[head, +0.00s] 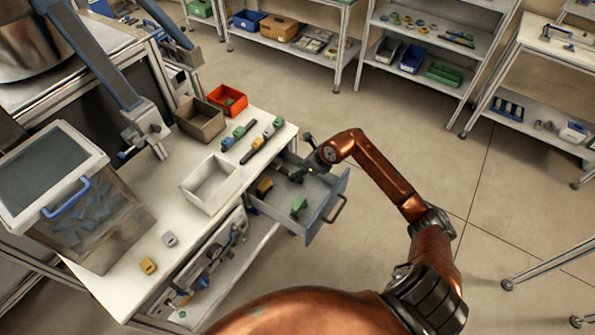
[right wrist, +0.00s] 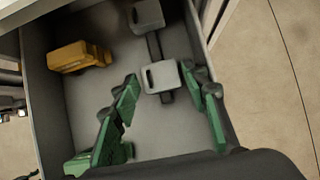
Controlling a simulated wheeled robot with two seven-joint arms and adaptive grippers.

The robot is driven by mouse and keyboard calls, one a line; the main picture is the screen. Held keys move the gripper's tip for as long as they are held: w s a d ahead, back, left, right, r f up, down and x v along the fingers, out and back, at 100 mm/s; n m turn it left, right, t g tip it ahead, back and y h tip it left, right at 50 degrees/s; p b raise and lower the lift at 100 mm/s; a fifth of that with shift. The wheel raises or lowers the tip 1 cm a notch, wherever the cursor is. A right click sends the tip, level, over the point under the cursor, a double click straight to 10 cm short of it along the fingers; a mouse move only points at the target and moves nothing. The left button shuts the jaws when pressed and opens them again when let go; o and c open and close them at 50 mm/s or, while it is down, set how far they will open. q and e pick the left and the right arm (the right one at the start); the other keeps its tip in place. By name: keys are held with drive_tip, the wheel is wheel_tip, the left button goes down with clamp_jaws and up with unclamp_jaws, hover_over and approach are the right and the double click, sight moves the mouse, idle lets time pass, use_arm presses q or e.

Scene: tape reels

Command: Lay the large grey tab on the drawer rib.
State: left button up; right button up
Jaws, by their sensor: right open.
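My right gripper (head: 303,166) reaches into the open drawer (head: 327,212) from the right in the head view. In the right wrist view, its green-padded fingers (right wrist: 163,82) are spread apart, one on each side of a grey tab (right wrist: 161,76). That tab sits at a dark narrow bar, likely the drawer rib (right wrist: 154,46); contact with the fingers cannot be told. A second grey tab (right wrist: 147,14) lies at the bar's far end. Which tab is the large one is unclear. Another grey tab (head: 170,239) lies on the table. My left gripper is not in view.
The drawer also holds a yellow block (right wrist: 80,56) and a green block (head: 298,207). On the table (head: 120,292) stand a white bin (head: 210,184), a brown box (head: 200,119), a red bin (head: 228,98) and a yellow tab (head: 148,265). Floor right of the drawer is clear.

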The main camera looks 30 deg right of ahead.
drive_tip(key=p+v, duration=0.1)
drive_tip(key=v, duration=1)
drive_tip(key=shift+r, duration=0.1)
